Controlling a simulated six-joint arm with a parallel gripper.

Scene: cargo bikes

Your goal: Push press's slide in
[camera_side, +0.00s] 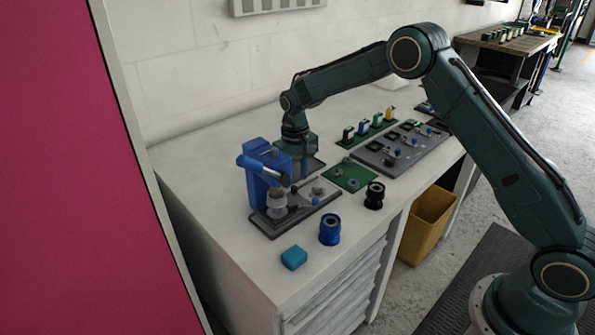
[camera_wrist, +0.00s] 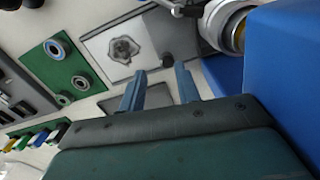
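The blue press (camera_side: 262,180) stands on a dark base plate (camera_side: 268,230) near the bench's left end. The slide (camera_wrist: 115,62) is a light plate with a grey ring-shaped nest on it, lying out beside the press column. It also shows in the side view (camera_side: 326,187). A small dark knob (camera_wrist: 167,60) is at its edge. My gripper (camera_side: 304,172) is low, behind and right of the press. In the wrist view my gripper (camera_wrist: 160,72) has its fingers apart with nothing held, and the knob shows just beyond the gap. Contact cannot be told.
A blue cup (camera_side: 329,229), a black cup (camera_side: 374,195) and a teal block (camera_side: 294,257) stand along the front edge. A green plate (camera_side: 350,177) with rings and a grey fixture board (camera_side: 398,150) lie to the right.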

